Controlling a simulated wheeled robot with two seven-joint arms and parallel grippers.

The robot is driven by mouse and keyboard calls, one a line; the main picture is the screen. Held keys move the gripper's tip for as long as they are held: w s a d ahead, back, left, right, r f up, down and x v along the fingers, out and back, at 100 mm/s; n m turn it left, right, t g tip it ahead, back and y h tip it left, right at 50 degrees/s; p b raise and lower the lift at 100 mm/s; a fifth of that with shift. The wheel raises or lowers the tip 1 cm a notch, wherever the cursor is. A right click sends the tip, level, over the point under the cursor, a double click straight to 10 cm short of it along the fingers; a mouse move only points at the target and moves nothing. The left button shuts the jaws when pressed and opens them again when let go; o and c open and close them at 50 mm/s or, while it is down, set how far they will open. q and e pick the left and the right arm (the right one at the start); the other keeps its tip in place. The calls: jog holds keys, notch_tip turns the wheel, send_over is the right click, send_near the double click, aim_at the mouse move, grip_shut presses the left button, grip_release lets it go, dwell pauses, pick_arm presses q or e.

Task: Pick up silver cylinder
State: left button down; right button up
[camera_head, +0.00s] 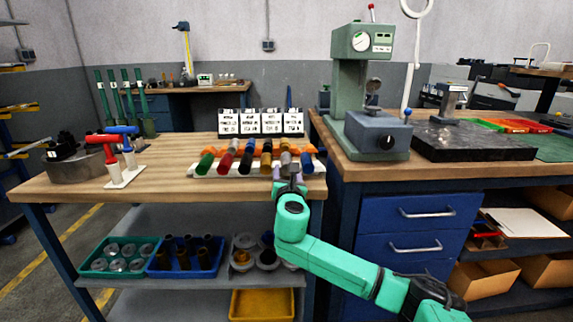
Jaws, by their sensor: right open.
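A silver cylinder (286,158) lies in a row of coloured cylinders on a white and orange rack, near the right end of the wooden workbench. It sits between a gold cylinder (266,161) and a blue cylinder (307,161). My right gripper (287,176) is open, just in front of the silver cylinder at the bench's front edge. It covers the near part of that cylinder, and I cannot tell whether they touch. My left gripper is out of view.
Green (205,164) and red (225,163) cylinders lie further left in the row. Label cards (262,122) stand behind it. A green gauge stand (361,85) is on the right bench. The workbench (165,183) is clear left of the rack, up to the hammers (112,150).

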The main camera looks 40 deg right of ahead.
jog(key=shift+r, duration=0.1)
grip_shut()
